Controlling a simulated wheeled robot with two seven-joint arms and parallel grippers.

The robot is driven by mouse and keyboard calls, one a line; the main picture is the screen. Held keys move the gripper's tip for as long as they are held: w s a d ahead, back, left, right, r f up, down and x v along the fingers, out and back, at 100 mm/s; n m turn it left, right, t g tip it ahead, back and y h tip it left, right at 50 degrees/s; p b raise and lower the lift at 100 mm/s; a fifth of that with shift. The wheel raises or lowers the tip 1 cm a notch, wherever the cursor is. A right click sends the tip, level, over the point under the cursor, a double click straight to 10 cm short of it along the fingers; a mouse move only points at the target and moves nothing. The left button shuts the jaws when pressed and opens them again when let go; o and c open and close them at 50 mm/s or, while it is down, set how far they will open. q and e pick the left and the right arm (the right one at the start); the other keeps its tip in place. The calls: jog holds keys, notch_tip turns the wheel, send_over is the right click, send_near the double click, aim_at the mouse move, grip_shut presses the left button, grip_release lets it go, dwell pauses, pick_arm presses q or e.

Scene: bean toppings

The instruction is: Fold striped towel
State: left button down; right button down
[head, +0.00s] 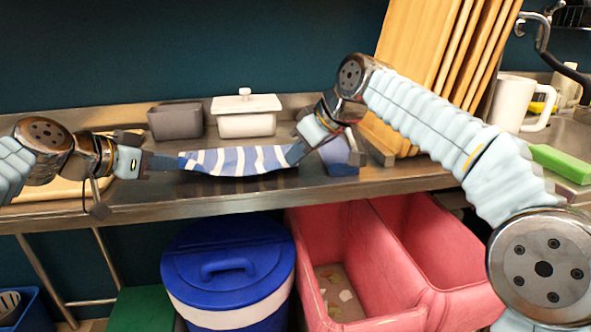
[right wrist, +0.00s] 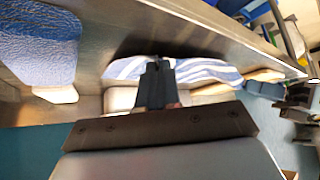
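The blue-and-white striped towel (head: 238,161) stretches between my two grippers over the metal counter, its lower edge sagging a little. My left gripper (head: 178,162) is shut on the towel's left end. My right gripper (head: 294,154) is shut on its right end. In the right wrist view, the right gripper's dark fingers (right wrist: 157,82) are together, with the striped towel (right wrist: 195,71) beyond them. The fingers hide the corner that they pinch. I cannot tell if the towel's lower edge touches the counter.
A grey container (head: 176,121) and a white lidded container (head: 246,117) stand behind the towel. A blue item (head: 340,158) is beside my right gripper. Wooden boards (head: 432,45) stand at the right, near a white mug (head: 523,103). A blue-lidded bin (head: 228,258) and pink bins (head: 372,255) are below.

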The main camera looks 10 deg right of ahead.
jog(key=shift+r, duration=0.7)
pick_arm(q)
grip_release()
pick_arm(e)
jog(key=shift+r, duration=0.25)
pick_arm(q)
jog(key=r+g+y, duration=0.1)
jog(key=s+a+r+g+y, duration=0.1)
jog(key=r, duration=0.1)
jog(key=s+a+r+g+y, duration=0.1)
jog(key=shift+s+r+g, duration=0.15)
jog(key=shift+r+g, duration=0.15)
jog(key=shift+r, duration=0.1)
jog(key=shift+r, duration=0.1)
dwell(0.3)
jog(key=v, duration=1.2)
